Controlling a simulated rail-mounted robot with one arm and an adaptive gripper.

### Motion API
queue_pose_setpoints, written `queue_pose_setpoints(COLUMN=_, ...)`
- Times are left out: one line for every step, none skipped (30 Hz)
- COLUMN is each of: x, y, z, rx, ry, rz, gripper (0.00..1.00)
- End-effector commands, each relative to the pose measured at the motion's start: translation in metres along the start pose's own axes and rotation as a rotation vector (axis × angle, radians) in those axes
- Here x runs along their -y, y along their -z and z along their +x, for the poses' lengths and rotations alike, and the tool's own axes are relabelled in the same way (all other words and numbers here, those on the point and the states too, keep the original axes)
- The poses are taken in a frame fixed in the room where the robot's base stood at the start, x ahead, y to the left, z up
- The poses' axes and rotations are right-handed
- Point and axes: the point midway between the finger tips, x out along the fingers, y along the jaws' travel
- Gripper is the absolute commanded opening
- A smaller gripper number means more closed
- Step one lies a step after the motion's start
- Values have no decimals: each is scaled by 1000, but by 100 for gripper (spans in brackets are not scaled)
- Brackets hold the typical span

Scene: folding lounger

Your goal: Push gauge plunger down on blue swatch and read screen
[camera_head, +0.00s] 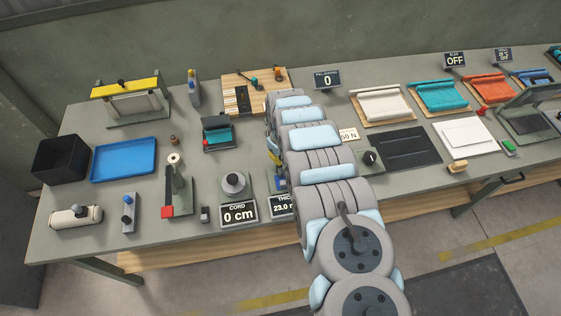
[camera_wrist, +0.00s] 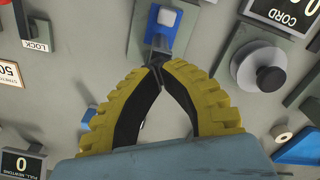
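The thickness gauge (camera_wrist: 136,38) shows at the top of the wrist view. It has a grey-green base, a blue part on it and a pale block on top. I cannot tell whether the blue part is the swatch. My gripper (camera_wrist: 157,62) has yellow fingers with their tips together, just short of the gauge; contact is unclear. Nothing clear is held. In the head view my gripper (camera_head: 276,160) is mostly behind my arm. The gauge screen (camera_head: 282,204) reads "23.0", its right side hidden by my arm.
The cord gauge (camera_head: 233,184) with its "0 cm" screen (camera_head: 239,212) stands just left of the thickness gauge. A teal-topped device (camera_head: 217,132) and a wooden board (camera_head: 257,88) lie behind.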

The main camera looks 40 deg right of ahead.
Motion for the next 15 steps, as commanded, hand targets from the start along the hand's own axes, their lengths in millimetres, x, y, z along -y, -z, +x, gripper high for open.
queue_pose_setpoints(x=0, y=0, z=1, rx=0, ry=0, rz=0, gripper=0)
queue_pose_setpoints(x=0, y=0, z=1, rx=0, ry=0, rz=0, gripper=0)
queue_pose_setpoints(x=0, y=0, z=2, rx=0, ry=0, rz=0, gripper=0)
queue_pose_setpoints(x=0, y=0, z=2, rx=0, ry=0, rz=0, gripper=0)
queue_pose_setpoints(x=0, y=0, z=2, rx=0, ry=0, rz=0, gripper=0)
queue_pose_setpoints(x=0, y=0, z=3, rx=0, ry=0, rz=0, gripper=0)
queue_pose_setpoints(x=0, y=0, z=3, rx=0, ry=0, rz=0, gripper=0)
queue_pose_setpoints(x=0, y=0, z=4, rx=0, ry=0, rz=0, gripper=0)
queue_pose_setpoints(x=0, y=0, z=4, rx=0, ry=0, rz=0, gripper=0)
queue_pose_setpoints(x=0, y=0, z=5, rx=0, ry=0, rz=0, gripper=0)
queue_pose_setpoints(x=0, y=0, z=5, rx=0, ry=0, rz=0, gripper=0)
queue_pose_setpoints(x=0, y=0, z=5, rx=0, ry=0, rz=0, gripper=0)
queue_pose_setpoints(x=0, y=0, z=6, rx=0, ry=0, rz=0, gripper=0)
queue_pose_setpoints(x=0, y=0, z=6, rx=0, ry=0, rz=0, gripper=0)
queue_pose_setpoints(x=0, y=0, z=7, rx=0, ry=0, rz=0, gripper=0)
